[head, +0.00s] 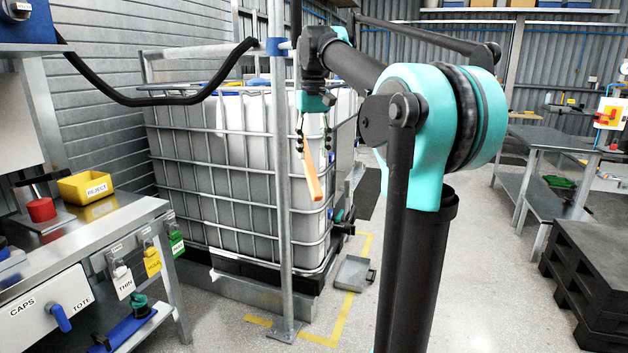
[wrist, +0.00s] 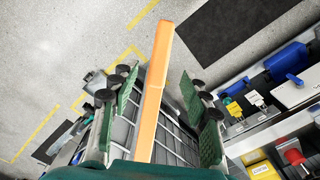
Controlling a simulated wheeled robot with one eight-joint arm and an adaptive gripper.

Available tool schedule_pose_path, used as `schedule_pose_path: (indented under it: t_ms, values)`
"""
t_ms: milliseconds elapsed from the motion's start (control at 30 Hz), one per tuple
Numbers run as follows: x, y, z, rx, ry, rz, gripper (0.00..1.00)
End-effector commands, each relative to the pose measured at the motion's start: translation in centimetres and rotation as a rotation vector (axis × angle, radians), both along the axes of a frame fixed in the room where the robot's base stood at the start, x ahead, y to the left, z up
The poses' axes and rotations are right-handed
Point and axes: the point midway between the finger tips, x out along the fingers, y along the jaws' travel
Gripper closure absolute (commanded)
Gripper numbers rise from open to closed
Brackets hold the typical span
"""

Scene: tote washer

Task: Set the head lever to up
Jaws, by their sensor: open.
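My gripper (head: 313,138) hangs pointing down in front of the caged tank, its green-padded fingers apart. In the wrist view my gripper (wrist: 160,115) is open, with an orange bar (wrist: 158,75) running between the fingers. The bar (head: 311,175) also shows below the fingertips in the head view. I cannot tell whether it touches the fingers or what it is fixed to. A blue lever (head: 61,318) on a white panel marked CAPS and TOTE is at the lower left, tilted downward. No label naming a head lever is readable, so I cannot tell which lever it is.
A white tank in a metal cage (head: 235,165) stands behind a steel post (head: 279,200). A metal bench (head: 130,220) at left carries a yellow REJECT bin (head: 86,187) and a red button (head: 41,209). Tables and dark pallets (head: 590,275) stand right. Some floor is clear.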

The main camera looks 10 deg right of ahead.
Motion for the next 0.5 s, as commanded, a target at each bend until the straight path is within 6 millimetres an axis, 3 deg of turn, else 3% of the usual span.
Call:
schedule_pose_path:
  t_ms: [300,500]
  values:
    - [0.0,0.0,-6.1,0.000,0.000,0.000,0.53]
    - [0.0,0.0,-8.4,0.000,0.000,0.000,0.53]
